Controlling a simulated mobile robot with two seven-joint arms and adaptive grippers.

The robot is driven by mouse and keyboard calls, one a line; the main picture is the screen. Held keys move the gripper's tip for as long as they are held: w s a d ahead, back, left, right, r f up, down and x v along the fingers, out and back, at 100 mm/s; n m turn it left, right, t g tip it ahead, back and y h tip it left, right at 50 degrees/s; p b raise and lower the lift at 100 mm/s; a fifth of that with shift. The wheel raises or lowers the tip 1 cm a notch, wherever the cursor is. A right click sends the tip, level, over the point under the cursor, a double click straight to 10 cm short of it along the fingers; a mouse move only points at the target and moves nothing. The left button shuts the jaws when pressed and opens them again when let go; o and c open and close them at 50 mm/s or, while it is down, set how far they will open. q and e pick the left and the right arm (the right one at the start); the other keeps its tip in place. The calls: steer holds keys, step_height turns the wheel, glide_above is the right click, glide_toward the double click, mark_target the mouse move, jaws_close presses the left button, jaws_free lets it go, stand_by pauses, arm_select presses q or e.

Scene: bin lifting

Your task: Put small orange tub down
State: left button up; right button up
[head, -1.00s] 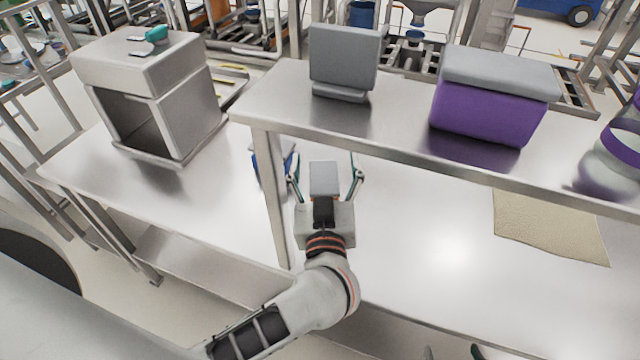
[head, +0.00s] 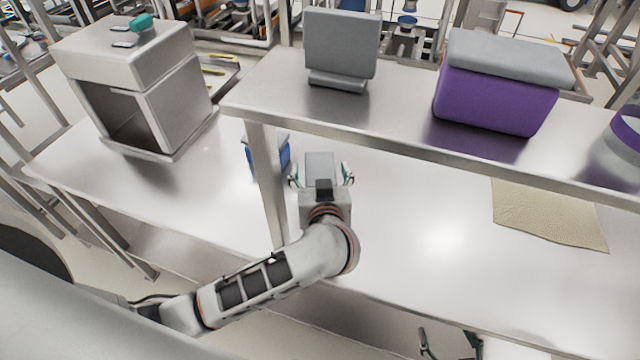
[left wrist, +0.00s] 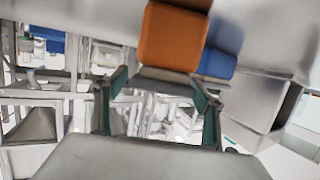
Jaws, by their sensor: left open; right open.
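The small orange tub (left wrist: 175,38) shows in the left wrist view, upside down in that picture, with a grey lid edge beneath its orange wall. In the head view its grey lid (head: 320,166) shows beyond my left gripper, and its orange sides are hidden. My left gripper (head: 321,177) is open, its fingers (left wrist: 157,108) spread apart near the tub. I cannot tell whether the fingers touch it. The tub seems to be at the lower metal table (head: 400,260), but its base is hidden. My right gripper (head: 447,343) is open and empty at the bottom edge.
A blue tub (head: 284,157) stands left of the orange one, partly behind the shelf post (head: 266,185). The raised shelf (head: 400,133) holds a grey stand (head: 340,50) and a purple tub (head: 495,98). A tan mat (head: 545,215) lies right; table space before it is clear.

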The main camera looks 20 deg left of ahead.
arm_select(q)
steer(key=shift+w+a+f, duration=0.2)
steer(key=shift+w, duration=0.35)
jaws_close()
steer(key=shift+r, duration=0.25)
